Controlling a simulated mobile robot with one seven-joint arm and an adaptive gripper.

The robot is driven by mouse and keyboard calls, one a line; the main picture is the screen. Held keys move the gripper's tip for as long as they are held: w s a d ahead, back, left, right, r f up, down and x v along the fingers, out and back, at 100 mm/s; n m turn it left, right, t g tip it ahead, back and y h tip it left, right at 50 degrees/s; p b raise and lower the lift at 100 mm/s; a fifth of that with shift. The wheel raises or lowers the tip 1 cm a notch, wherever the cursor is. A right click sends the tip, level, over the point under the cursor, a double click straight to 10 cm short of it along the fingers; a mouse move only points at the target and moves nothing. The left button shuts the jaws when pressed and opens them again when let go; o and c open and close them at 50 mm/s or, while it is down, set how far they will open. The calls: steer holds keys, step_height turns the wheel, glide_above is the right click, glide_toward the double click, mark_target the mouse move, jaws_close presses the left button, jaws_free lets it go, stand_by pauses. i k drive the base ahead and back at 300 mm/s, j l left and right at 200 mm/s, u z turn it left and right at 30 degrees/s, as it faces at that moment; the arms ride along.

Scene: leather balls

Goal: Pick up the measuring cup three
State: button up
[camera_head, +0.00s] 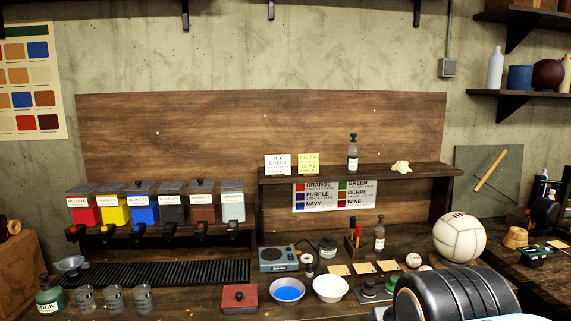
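Three small clear cups stand in a row on the bench at the lower left: a left one (85,298), a middle one (114,298) and a right one (144,298). They are upright and apart from each other. I cannot read any number on them, so I cannot tell which is measuring cup three. A large black part of my arm fills the lower right, far to the right of the cups. I cannot make out my fingertips, so whether my gripper is open or shut does not show.
A green bottle (50,297) stands left of the cups, and a black slatted rack (165,272) lies behind them. A red box (239,297), a blue-filled bowl (288,290) and a white bowl (330,288) stand to their right. Several dye dispensers (145,205) stand behind.

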mark_target(142, 296)
steer(key=i+j+u, duration=0.2)
steer(key=i+u, duration=0.15)
steer(key=i+j+u, duration=0.1)
steer(key=i+u, duration=0.65)
